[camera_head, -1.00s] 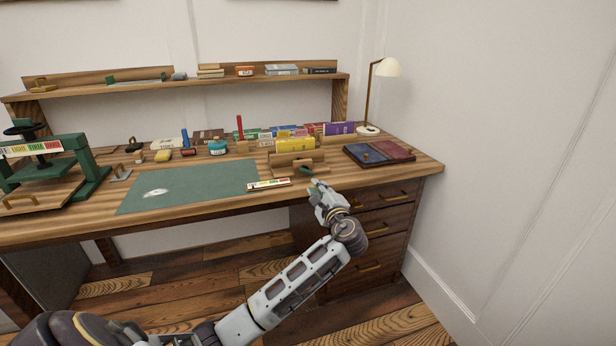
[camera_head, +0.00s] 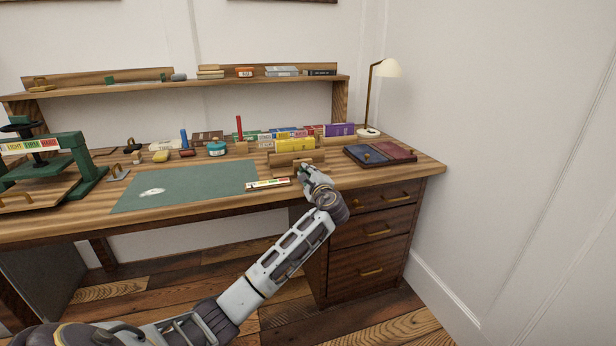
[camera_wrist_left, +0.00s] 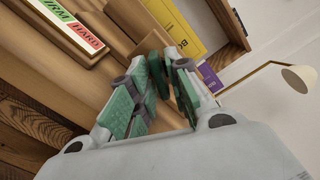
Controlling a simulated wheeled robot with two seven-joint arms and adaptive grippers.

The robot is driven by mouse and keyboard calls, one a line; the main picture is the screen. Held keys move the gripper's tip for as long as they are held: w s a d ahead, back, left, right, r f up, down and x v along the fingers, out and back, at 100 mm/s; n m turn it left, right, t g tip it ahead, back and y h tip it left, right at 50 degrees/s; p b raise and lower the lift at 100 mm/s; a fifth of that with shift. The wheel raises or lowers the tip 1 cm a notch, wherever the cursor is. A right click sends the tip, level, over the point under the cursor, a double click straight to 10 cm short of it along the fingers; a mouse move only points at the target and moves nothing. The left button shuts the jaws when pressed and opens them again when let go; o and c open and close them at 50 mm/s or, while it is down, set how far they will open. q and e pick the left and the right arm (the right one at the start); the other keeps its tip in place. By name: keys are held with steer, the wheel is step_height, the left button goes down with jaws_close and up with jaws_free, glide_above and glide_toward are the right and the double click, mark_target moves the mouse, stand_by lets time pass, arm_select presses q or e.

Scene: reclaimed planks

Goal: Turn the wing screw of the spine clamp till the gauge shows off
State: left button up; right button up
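The spine clamp (camera_head: 290,159) is a pair of wooden jaws with a yellow book (camera_head: 295,146) standing in it. My left gripper (camera_head: 306,170) is at its front and covers the wing screw in the head view. In the left wrist view the fingers (camera_wrist_left: 167,85) have green pads and stand apart. A dark green piece (camera_wrist_left: 163,75), seemingly the wing screw, shows between their tips; contact is unclear. The gauge strip (camera_head: 268,184) lies in front of the clamp. Its green and red HARD fields (camera_wrist_left: 72,28) show in the wrist view; I cannot make out its pointer. My right gripper is out of view.
A green mat (camera_head: 185,188) lies to the left of the gauge. A green press (camera_head: 45,165) stands at the far left. A dark red and blue case (camera_head: 380,153) and a lamp (camera_head: 388,68) are to the right. Several books and small items line the back.

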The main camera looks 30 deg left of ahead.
arm_select(q)
steer(key=shift+c, duration=0.4)
jaws_close()
steer(key=shift+f+n, duration=0.1)
steer(key=shift+n, duration=0.3)
steer(key=n, duration=0.4)
steer(key=n+b, duration=0.1)
steer(key=n, duration=0.3)
steer(key=shift+n, duration=0.3)
